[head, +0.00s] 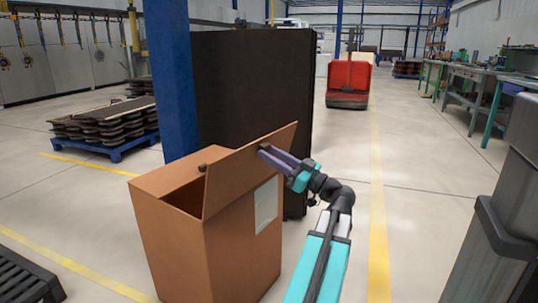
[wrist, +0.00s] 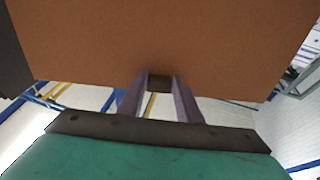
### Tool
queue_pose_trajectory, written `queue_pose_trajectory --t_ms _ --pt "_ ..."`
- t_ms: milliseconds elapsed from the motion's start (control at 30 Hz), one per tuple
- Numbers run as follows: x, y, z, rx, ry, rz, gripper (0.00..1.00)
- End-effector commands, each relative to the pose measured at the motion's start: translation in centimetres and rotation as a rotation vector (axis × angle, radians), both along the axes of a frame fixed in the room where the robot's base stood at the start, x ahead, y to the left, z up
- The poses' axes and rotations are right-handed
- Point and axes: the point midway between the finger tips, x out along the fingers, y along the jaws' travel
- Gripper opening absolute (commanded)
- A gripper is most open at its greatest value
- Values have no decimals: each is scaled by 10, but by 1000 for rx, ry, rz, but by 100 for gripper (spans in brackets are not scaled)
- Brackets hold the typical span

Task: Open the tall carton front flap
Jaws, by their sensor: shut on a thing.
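The tall carton (head: 230,256) is a brown box standing upright on the floor in the head view, with a pale label on one side. Its front flap (head: 250,165) is tilted up, with a dark gap showing beside it into the carton. A small dark tab (head: 202,168) sits at the carton's top edge. My gripper (head: 265,149) is at the flap's upper right edge. In the wrist view the flap (wrist: 165,40) fills the upper part, and my gripper (wrist: 159,82) is shut on a small dark tab (wrist: 159,83) at its edge.
A blue post (head: 174,80) and a large dark panel (head: 250,90) stand right behind the carton. A grey bin (head: 505,215) is at the right, and a black pallet (head: 25,280) lies at the lower left. The aisle floor between my arm and the bin is clear.

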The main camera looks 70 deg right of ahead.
Motion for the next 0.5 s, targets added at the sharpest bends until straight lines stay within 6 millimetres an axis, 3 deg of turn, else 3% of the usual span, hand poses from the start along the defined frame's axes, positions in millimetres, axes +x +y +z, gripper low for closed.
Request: queue_pose_trajectory --t_ms 33,467,500 --pt "2 1 -11 6 21 4 0" --pt "1 0 -12 7 21 4 0" --pt "1 0 -12 6 21 4 36"
